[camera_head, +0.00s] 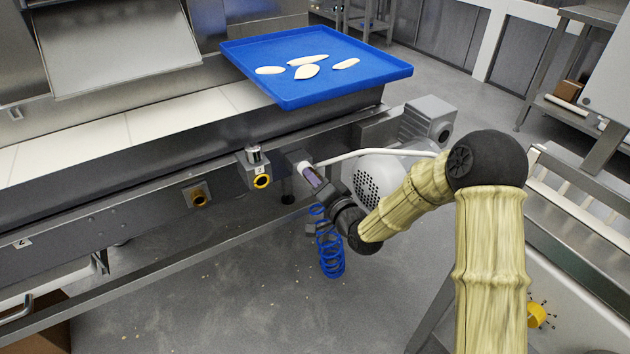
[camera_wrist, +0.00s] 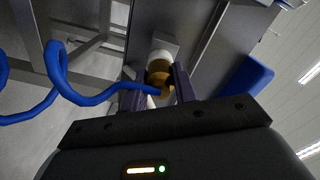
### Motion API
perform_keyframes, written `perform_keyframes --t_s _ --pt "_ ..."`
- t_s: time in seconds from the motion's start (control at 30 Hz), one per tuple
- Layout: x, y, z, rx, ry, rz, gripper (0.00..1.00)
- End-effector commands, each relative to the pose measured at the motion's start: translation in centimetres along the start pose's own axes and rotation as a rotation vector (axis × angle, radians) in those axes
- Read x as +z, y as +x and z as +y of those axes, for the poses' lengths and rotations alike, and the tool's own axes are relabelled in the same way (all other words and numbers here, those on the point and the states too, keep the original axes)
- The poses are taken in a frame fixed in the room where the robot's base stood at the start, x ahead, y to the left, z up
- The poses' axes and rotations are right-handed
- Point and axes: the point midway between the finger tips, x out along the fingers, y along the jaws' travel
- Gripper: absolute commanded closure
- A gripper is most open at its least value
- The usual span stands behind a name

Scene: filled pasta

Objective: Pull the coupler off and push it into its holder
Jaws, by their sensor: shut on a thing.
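My gripper (camera_head: 308,176) is at the right end of the machine's front rail, its fingers reaching to the steel. It is shut on the brass-coloured coupler (camera_wrist: 157,76), which sits between the dark purple fingers (camera_wrist: 158,88) in the wrist view. A blue coiled hose (camera_wrist: 88,99) runs to the coupler and hangs below the gripper in the head view (camera_head: 330,251). A pale grey fitting (camera_wrist: 164,45) lies just beyond the coupler; whether they are joined, I cannot tell. Left of my gripper are a grey block with a yellow ring (camera_head: 262,181) and a plate with a brass-coloured ring (camera_head: 200,197); which is the holder is unclear.
A blue tray (camera_head: 380,76) with several pale pasta pieces stands on the machine above the gripper. A grey motor (camera_head: 428,118) and a white hose (camera_head: 375,152) are close to my arm on the right. The floor (camera_head: 220,275) below is mostly clear.

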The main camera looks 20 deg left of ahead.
Motion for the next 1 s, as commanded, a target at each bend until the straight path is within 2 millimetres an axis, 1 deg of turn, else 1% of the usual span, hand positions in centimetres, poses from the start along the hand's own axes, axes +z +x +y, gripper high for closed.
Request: perform_keyframes --t_s 0.6,0.63,0.73,0.93,0.97,1.0 --pt "-0.01 0.30 -0.27 -0.006 -0.001 0.001 0.99" --pt "-0.01 0.31 -0.27 -0.006 -0.001 0.001 0.66" --pt "0.00 0.27 -0.23 -0.005 -0.001 0.000 0.46" --pt "0.00 0.21 -0.13 -0.003 0.000 0.000 0.46" --pt "0.02 0.20 -0.09 -0.002 0.000 0.000 0.42" --pt "0.02 0.19 -0.08 -0.002 0.000 0.000 0.35"
